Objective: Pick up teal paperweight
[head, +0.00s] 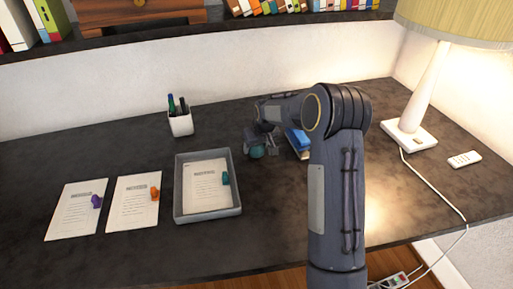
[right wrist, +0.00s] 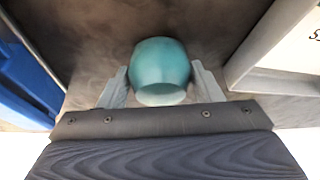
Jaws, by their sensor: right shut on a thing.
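A rounded teal paperweight (right wrist: 160,62) sits between the two fingers of my right gripper (right wrist: 160,76) in the right wrist view. The gripper is shut on it. In the head view, this teal paperweight (head: 257,152) shows small below my right gripper (head: 258,143), just right of the grey tray (head: 207,214). The dark desk is close beneath it; I cannot tell whether they touch. Another small teal object (head: 226,178) lies on the paper inside the tray. My left gripper is not in view.
Papers with a purple piece (head: 96,201) and an orange piece (head: 155,193) lie left of the tray. A white pen cup (head: 181,124) stands behind. A blue object (head: 297,141) is close right of the gripper. A lamp (head: 410,133) and white remote (head: 464,159) are farther right.

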